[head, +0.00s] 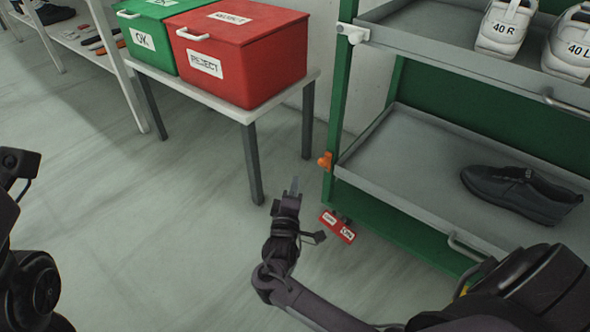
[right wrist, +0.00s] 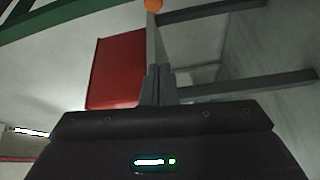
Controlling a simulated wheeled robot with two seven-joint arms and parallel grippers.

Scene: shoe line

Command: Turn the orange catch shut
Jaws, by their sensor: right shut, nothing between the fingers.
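The orange catch (head: 325,160) sits on the left green post of the rack, at the front left corner of the lower grey tray (head: 380,150). In the right wrist view the orange catch (right wrist: 153,5) shows only partly, at the top edge just beyond the fingertips. My right gripper (head: 294,186) is shut and empty, pointing up, below and left of the catch in the head view. Its closed fingers also show in the right wrist view (right wrist: 151,25). I cannot tell whether they touch the catch. Only parts of my left arm show, at the left edge.
A dark shoe (head: 520,194) lies on the lower tray; white shoes (head: 505,28) stand on the upper one. A white catch (head: 352,34) is at the upper tray's corner. A red REJECT box (head: 260,65) stands on a table (head: 245,113).

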